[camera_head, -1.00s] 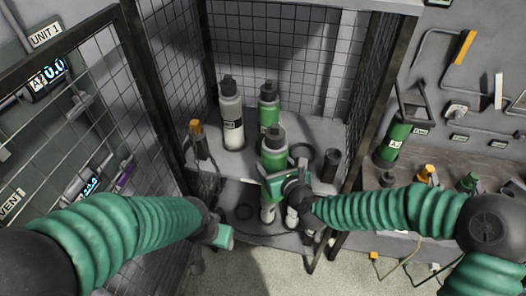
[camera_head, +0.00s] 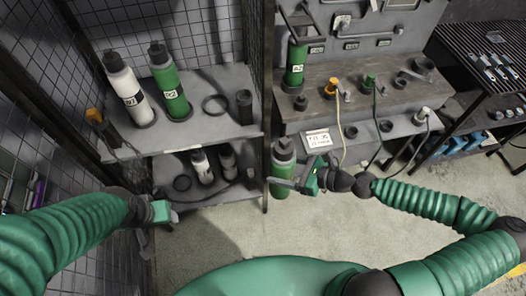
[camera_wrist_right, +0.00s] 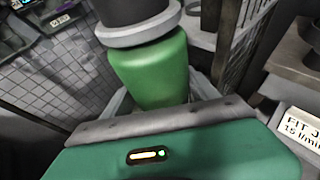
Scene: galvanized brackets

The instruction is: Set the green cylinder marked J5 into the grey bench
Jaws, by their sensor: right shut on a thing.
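My right gripper (camera_head: 298,183) is shut on a green cylinder (camera_head: 283,180) with a grey collar and dark cap. It holds the cylinder roughly upright, in front of the bench's left end and apart from it. The right wrist view shows the green body (camera_wrist_right: 150,70) close up between the jaws; no marking on it can be read. The grey bench (camera_head: 355,142) stands right of the cage. A white card (camera_head: 319,140) on its front left reads "FIT J..." and "15 l/min". My left gripper (camera_head: 165,214) is low at the left, with its jaws unclear.
Another green cylinder (camera_head: 170,90) and a white one (camera_head: 128,92) stand on the cage shelf (camera_head: 215,128). A green bottle (camera_head: 295,65) stands at the bench's back left. Cables run from orange and green fittings on the bench. A dark grill-topped table (camera_head: 480,60) is at right. The floor is clear.

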